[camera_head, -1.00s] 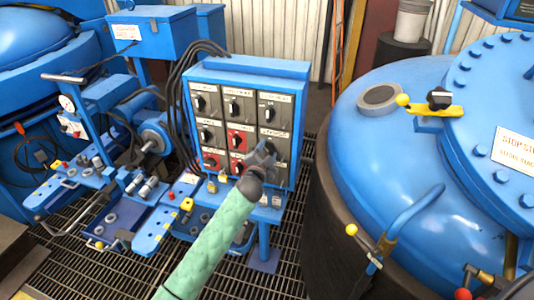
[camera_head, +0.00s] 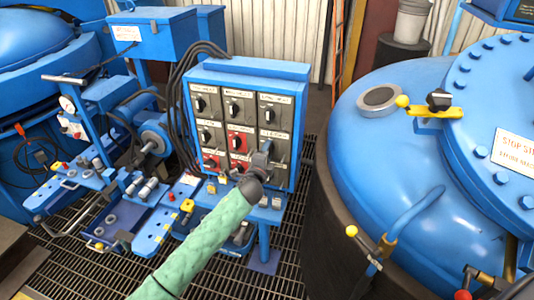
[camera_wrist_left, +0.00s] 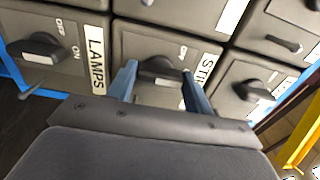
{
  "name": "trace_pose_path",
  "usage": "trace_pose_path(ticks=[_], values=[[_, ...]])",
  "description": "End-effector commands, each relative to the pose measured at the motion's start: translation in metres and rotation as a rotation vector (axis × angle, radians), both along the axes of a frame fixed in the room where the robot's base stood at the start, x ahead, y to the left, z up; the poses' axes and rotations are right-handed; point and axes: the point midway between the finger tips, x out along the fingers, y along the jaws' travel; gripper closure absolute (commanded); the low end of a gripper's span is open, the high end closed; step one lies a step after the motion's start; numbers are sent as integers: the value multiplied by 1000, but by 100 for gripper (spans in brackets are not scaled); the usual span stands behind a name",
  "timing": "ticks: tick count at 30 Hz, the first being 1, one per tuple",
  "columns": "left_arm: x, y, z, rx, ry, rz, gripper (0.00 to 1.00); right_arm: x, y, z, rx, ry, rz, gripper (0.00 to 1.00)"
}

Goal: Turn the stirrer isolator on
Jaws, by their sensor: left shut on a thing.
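A blue switch box (camera_head: 250,66) with rows of dark rotary switches stands at the middle of the head view. My left gripper (camera_head: 262,158) reaches its right column, low on the panel, and covers part of the switch there. In the left wrist view, my left gripper (camera_wrist_left: 158,78) has a finger on each side of a dark knob, the stirrer isolator (camera_wrist_left: 160,66), whose label begins "STR". The fingers are shut on the knob. An "OFF" mark shows partly beside it; the knob's exact setting is hard to read. My right gripper is not in view.
The LAMPS switch (camera_wrist_left: 38,48) and another switch (camera_wrist_left: 252,90) sit close on either side of the held knob. Cables (camera_head: 178,90) hang left of the box. A large blue vessel (camera_head: 385,145) stands at the right. Grating (camera_head: 285,225) covers the floor.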

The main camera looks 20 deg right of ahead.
Motion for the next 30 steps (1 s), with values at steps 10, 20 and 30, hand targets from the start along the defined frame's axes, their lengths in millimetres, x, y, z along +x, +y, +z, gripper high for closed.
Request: trace_pose_path(ticks=[10, 20, 30], values=[[-1, 0, -2, 16, -7, 0, 72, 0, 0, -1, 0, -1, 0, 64], [0, 0, -2, 14, -7, 0, 27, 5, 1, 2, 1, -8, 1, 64], [-5, 3, -3, 14, -8, 0, 27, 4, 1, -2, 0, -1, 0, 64]])
